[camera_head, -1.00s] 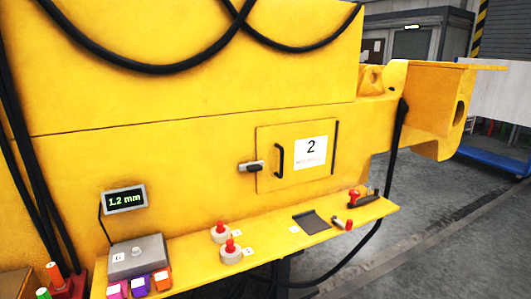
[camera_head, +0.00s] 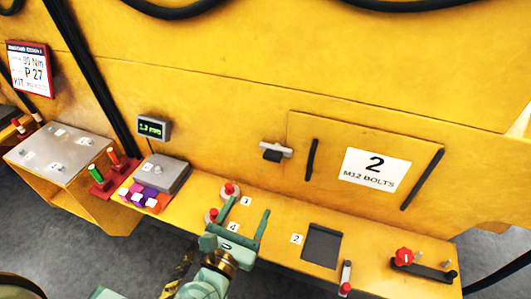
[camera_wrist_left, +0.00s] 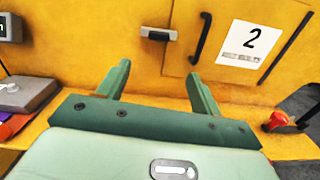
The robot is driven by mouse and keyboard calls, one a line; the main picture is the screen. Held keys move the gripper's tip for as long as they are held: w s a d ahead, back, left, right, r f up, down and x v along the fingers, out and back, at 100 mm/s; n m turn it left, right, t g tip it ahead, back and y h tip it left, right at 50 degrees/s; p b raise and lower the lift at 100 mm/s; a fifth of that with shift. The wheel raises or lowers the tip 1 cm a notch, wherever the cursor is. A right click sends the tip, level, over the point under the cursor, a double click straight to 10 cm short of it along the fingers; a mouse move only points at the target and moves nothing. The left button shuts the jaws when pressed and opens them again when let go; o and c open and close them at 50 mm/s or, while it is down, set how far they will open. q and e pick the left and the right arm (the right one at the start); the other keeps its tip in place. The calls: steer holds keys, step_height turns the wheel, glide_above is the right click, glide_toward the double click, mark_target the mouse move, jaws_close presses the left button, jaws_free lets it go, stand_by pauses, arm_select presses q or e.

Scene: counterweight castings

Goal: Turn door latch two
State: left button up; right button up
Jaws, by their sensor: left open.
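Door two (camera_head: 330,170) is a yellow panel with a white label reading "2, M12 BOLTS" and a black handle (camera_head: 311,159). Its latch (camera_head: 275,151), a silver plate with a dark knob, sits just left of the door. The latch also shows in the left wrist view (camera_wrist_left: 157,34), above and between my fingers. My left gripper (camera_head: 247,214) is open and empty, below and left of the latch and apart from it. It also shows in the left wrist view (camera_wrist_left: 160,85). My right gripper is not in view.
A yellow shelf (camera_head: 375,256) runs below the door. On it are red-knobbed round pieces (camera_head: 229,190), a dark pad (camera_head: 322,246), a red knob on a dark bar (camera_head: 403,256) and a grey box (camera_head: 165,174). A small display (camera_head: 153,128) is on the wall.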

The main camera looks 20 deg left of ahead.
arm_select(q)
steer(key=n+p, duration=0.1)
glide_toward(271, 159)
steer(key=w, duration=0.9)
steer(key=shift+w+d+p, duration=0.3)
steer(key=shift+w+p, duration=0.05)
steer(key=c, duration=1)
